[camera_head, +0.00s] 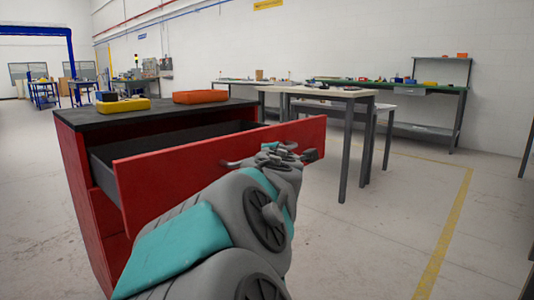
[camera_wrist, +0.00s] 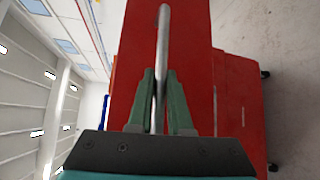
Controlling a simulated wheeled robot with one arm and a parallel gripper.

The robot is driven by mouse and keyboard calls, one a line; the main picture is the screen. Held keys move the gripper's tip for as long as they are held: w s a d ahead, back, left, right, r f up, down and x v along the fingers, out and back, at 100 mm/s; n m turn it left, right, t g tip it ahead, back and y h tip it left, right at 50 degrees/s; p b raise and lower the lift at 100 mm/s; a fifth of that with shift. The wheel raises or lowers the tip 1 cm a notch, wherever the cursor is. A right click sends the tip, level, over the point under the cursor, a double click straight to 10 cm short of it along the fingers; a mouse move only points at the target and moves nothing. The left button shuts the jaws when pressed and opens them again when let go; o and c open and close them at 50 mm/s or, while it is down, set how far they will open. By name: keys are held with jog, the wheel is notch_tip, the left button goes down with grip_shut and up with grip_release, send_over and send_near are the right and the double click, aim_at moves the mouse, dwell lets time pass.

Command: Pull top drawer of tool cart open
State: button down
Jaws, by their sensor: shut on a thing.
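The red tool cart (camera_head: 78,185) with a dark top stands at the left in the head view. Its top drawer (camera_head: 190,165) is pulled well out, and its dark inside shows behind the red front. The drawer's grey bar handle (camera_head: 232,164) runs along the front, partly hidden by my arm. In the wrist view the handle (camera_wrist: 163,45) passes between the green fingers of my gripper (camera_wrist: 160,95), which are shut on it. The red drawer front (camera_wrist: 190,50) fills the middle behind them. In the head view my gripper (camera_head: 284,156) is at the handle, its fingertips hard to make out.
A yellow tray (camera_head: 123,106) and an orange tray (camera_head: 200,97) lie on the cart top. A workbench (camera_head: 330,92) with grey legs stands behind the drawer's right end. Open floor (camera_head: 390,220) lies to the right, with a yellow line.

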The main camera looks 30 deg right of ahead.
jog(key=shift+d, duration=0.1)
jog(key=c, duration=0.8)
grip_release()
jog(key=shift+c, duration=0.2)
